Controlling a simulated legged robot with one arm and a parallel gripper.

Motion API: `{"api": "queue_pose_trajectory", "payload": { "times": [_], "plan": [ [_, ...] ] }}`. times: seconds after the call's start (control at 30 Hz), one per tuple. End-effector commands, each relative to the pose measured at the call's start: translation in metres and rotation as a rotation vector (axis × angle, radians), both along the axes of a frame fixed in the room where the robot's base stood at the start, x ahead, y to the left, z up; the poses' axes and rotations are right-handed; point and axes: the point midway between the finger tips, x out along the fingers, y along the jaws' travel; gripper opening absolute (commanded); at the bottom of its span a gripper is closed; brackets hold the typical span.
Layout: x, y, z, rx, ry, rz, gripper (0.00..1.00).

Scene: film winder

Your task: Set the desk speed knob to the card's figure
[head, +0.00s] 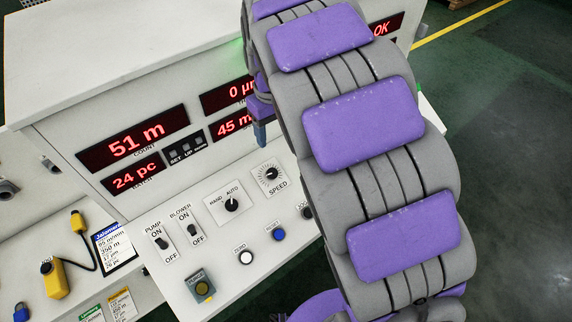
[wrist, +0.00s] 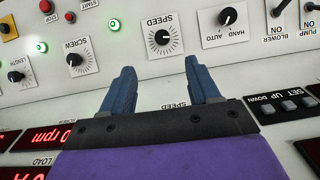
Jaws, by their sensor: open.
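The speed knob (head: 270,173) is a black dial on a white scale plate labelled SPEED on the sloping desk panel. In the wrist view, which is upside down, the speed knob (wrist: 162,38) lies just beyond my fingertips. My gripper (wrist: 160,66) is open and empty, its two blue fingers spread and apart from the knob. In the head view one blue finger shows above the panel, up-left of the knob; my arm hides the rest. A card (head: 115,243) with a blue heading stands at the left; its top line seems to read 95 m/min.
A HAND/AUTO selector (head: 231,204), pump switch (head: 161,242) and blower switch (head: 193,230) sit left of the knob. In the wrist view a screw knob (wrist: 74,59) is on the other side. Red displays (head: 132,138) line the upright face behind.

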Motion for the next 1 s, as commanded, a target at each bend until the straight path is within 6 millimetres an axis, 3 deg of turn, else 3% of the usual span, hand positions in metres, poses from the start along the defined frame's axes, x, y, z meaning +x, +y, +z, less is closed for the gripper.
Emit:
{"api": "queue_pose_trajectory", "payload": {
  "times": [0.1,0.37,1.0],
  "plan": [
    [0.010,0.013,-0.001,0.003,-0.003,0.036,0.61],
    [0.011,0.015,-0.022,0.004,0.001,0.044,0.61],
    [0.009,0.015,-0.144,0.004,0.002,0.042,0.61]
  ]
}}
